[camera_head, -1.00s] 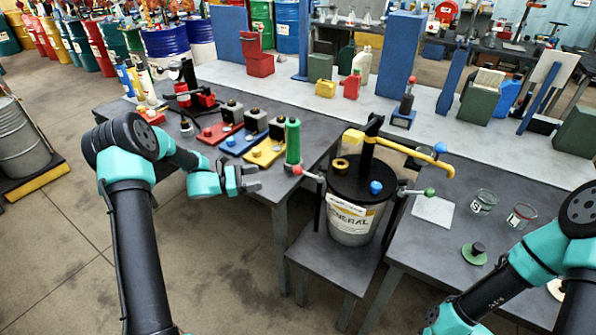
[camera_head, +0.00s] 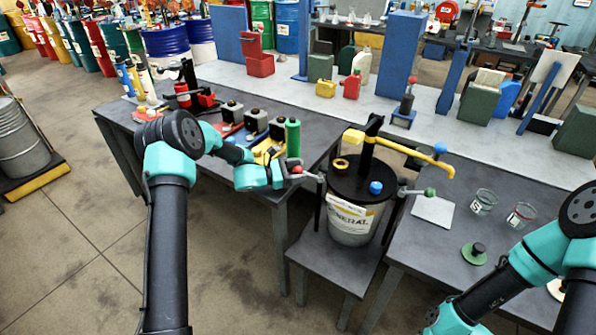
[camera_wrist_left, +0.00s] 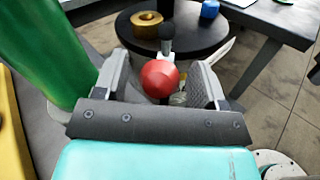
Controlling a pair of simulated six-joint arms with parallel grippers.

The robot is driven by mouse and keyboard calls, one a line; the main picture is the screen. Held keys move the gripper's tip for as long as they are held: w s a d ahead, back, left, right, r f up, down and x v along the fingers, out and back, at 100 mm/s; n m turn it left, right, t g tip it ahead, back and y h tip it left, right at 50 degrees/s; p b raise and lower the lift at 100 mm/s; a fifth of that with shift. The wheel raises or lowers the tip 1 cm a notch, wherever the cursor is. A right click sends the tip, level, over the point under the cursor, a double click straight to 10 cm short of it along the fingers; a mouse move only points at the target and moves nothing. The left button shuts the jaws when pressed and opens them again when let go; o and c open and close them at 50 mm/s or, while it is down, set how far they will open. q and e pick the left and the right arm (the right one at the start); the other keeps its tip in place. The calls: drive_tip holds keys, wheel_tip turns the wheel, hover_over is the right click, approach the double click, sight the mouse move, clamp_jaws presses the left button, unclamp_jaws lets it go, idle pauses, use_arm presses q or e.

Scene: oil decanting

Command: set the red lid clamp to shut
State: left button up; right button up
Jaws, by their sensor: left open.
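The red lid clamp is a lever with a red ball knob (camera_head: 297,170) at the left side of the black drum lid (camera_head: 352,187). In the left wrist view the red knob (camera_wrist_left: 160,78) sits between the two fingers of my left gripper (camera_wrist_left: 163,88), with its grey lever running toward the lid behind it. The gripper is open around the knob, with a gap to the fingers on each side. In the head view the left gripper (camera_head: 290,172) is at the knob, its fingers partly hidden. My right arm shows at the lower right; its fingertips are not visible.
A green cylinder (camera_head: 293,138) stands close beside the left gripper, also large in the wrist view (camera_wrist_left: 45,50). A lever with a green knob (camera_head: 429,192) is at the lid's right. A yellow pump spout (camera_head: 410,152) arches over the lid. Two glass beakers stand on the right table.

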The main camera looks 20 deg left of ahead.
use_arm(q)
drive_tip(key=shift+w+d, duration=0.1)
drive_tip(key=shift+d, duration=0.05)
clamp_jaws()
idle(0.6)
